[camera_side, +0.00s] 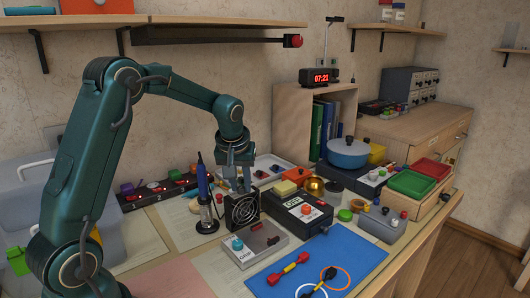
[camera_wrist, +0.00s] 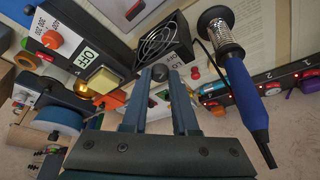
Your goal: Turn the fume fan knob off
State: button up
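The fume fan is a black square box with a round grille (camera_side: 243,211), standing on the bench; it also shows in the wrist view (camera_wrist: 163,41). A small dark round knob (camera_wrist: 159,73) is on its upper edge in the wrist view. My gripper (camera_side: 241,187) points down at the top of the fan. In the wrist view the fingertips (camera_wrist: 160,76) are apart, one on each side of the knob. I cannot tell whether they touch it. The knob's pointer and markings are not readable, and in the side view the fingers hide it.
A blue-handled soldering iron in its stand (camera_side: 205,205) is close left of the fan. A black box with an orange knob (camera_side: 298,212) is to the right. A blue mat (camera_side: 330,255) lies at the front right.

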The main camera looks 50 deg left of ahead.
jog(key=o, duration=0.4)
jog(key=shift+v, duration=2.6)
jog(key=s+d+r+m+t+h, duration=0.1)
jog(key=s+d+r+m+t, duration=0.2)
jog(key=s+d+r, duration=0.5)
jog(key=s+d+f+m, duration=0.2)
jog(key=s, duration=0.1)
jog(key=s+d+f+m+h, duration=0.1)
jog(key=s+d+f+m, duration=0.1)
jog(key=s+d, duration=0.1)
jog(key=s+d+f+m+h, duration=0.1)
jog(key=s+d+f+m, duration=0.1)
jog(key=s+d+f, duration=0.1)
jog(key=shift+s+f+g, duration=0.1)
jog(key=shift+s+g, duration=0.2)
jog(key=shift+s, duration=0.05)
